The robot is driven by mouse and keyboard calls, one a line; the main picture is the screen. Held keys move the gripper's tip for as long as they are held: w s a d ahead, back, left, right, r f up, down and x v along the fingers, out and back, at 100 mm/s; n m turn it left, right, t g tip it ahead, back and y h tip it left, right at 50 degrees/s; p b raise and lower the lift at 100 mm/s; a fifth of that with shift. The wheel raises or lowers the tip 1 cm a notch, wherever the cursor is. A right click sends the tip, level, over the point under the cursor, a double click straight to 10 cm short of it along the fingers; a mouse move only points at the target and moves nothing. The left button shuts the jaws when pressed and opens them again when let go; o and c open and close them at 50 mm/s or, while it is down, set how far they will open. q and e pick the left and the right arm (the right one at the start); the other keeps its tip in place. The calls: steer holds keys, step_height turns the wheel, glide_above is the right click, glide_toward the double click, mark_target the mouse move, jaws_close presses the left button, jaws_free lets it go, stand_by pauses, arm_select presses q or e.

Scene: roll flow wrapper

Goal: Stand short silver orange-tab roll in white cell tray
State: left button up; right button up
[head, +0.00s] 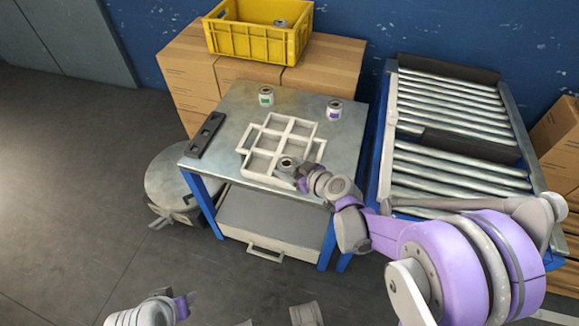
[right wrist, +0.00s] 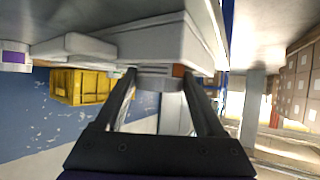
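The short silver roll (head: 287,162) is at the front right cell of the white cell tray (head: 247,171) on the table. It looks upright in the head view, with its hollow core facing up. Its orange tab shows in the right wrist view, where the roll (right wrist: 155,82) sits between both fingertips, beside the tray wall (right wrist: 150,40). My right gripper (head: 299,174) appears shut on the roll. Whether the roll's base touches the cell floor is hidden. My left gripper (head: 180,300) is low at the bottom left, away from the table; its fingers are unclear.
A green-tab roll (head: 266,97) and a purple-tab roll (head: 334,111) stand behind the tray. A dark slotted block (head: 207,134) lies at the table's left edge. A yellow crate (head: 255,41) holding a roll sits on cartons behind. A roller conveyor (head: 455,165) stands right.

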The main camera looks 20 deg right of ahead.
steer(key=o, duration=0.3)
steer(key=shift+r, duration=0.1)
steer(key=shift+r, duration=0.25)
steer(key=p+v, duration=0.3)
steer(key=v, duration=0.9)
steer(key=s+m+g+h, duration=0.1)
steer(key=s+g, duration=0.1)
steer(key=s, duration=0.4)
steer(key=s+a+f+m+g+h, duration=0.1)
steer(key=s+m+g+h, duration=0.1)
steer(key=s, duration=0.4)
steer(key=s+a+m+g+h, duration=0.1)
steer(key=s+g, duration=0.1)
steer(key=s, duration=0.4)
steer(key=shift+s+f+m+g+h, duration=0.15)
steer(key=shift+s+m+g+h, duration=0.15)
steer(key=shift+h, duration=0.1)
